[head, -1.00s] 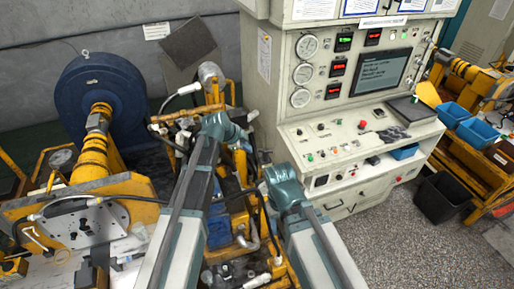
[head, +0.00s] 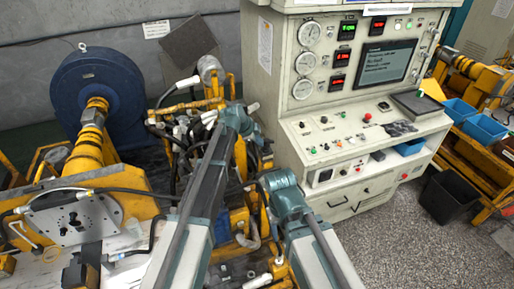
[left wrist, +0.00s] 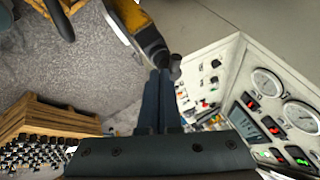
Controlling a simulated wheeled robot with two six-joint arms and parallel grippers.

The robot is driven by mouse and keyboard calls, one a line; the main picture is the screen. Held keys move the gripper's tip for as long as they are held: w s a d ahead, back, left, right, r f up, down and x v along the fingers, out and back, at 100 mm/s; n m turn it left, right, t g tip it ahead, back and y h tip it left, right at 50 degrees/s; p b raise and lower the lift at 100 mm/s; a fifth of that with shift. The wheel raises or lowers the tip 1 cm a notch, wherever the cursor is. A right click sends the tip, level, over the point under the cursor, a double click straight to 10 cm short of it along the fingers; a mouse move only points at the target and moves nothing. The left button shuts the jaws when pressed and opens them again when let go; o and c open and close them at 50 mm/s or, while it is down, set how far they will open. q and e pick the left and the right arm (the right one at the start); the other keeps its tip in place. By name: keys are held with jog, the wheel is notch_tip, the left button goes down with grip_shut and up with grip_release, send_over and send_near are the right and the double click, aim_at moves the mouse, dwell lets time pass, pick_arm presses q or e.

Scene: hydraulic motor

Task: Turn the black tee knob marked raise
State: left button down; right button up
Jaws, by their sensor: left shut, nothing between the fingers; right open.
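The white control console (head: 300,165) has several small knobs and buttons on its sloped panel; two black knobs (head: 303,124) (head: 323,119) sit at its left. The labels are too small to read, so I cannot tell which knob is marked raise. My left gripper (head: 263,140) is near the console's left side, small and dark in the head view. In the left wrist view its dark fingers (left wrist: 160,98) are shut and empty, with a small dark cylinder (left wrist: 175,66) by the tips. My right gripper (head: 254,183) is lower, open, and partly hidden against the machinery.
A steel plate (head: 100,213) with black knobs is at the left, before a blue round housing (head: 75,85). Yellow frames and hoses crowd the space below my arms. A black bin (head: 447,197) stands right of the console. Speckled floor (head: 400,245) is clear in front.

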pick_arm(q)
jog(key=shift+w, duration=0.25)
jog(key=shift+w+a+m+g+h, duration=0.15)
jog(key=shift+m+g+h, duration=0.1)
jog(key=shift+m, duration=0.25)
jog(key=shift+w+a+m+g+h, duration=0.15)
jog(key=shift+m+g, duration=0.1)
jog(key=shift+m, duration=0.25)
jog(key=m+g, duration=0.1)
jog(key=m, duration=0.1)
jog(key=w+m+g+h, duration=0.1)
jog(key=m, duration=0.1)
jog(key=w+m+g, duration=0.1)
jog(key=shift+w+a+m, duration=0.1)
jog(key=shift+a+m, duration=0.25)
jog(key=shift+m, duration=0.05)
jog(key=shift+w, duration=0.1)
dwell(1.2)
